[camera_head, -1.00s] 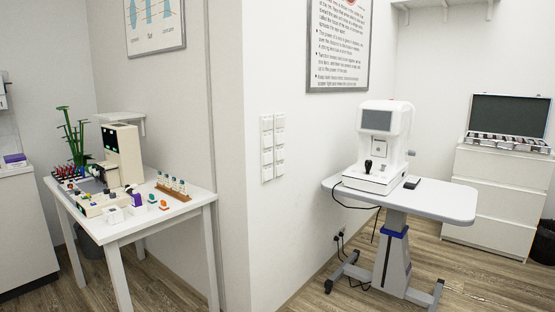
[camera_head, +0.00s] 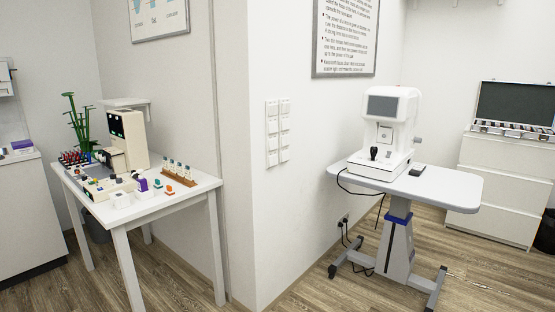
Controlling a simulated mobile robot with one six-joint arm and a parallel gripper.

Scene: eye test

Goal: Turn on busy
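A white wall panel of several switches (camera_head: 271,134) in two columns is on the side of the white wall corner, near the middle of the view. Any lettering on it is too small to read, so I cannot tell which switch is "busy" or whether any is on. My gripper and arm are not in view.
A white table (camera_head: 198,192) with instruments and small bottles stands left of the corner. A wheeled grey table (camera_head: 450,188) bearing a white eye-test machine (camera_head: 392,108) stands right of the panel. A white drawer cabinet (camera_head: 500,190) is at the far right. Wooden floor shows between the tables.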

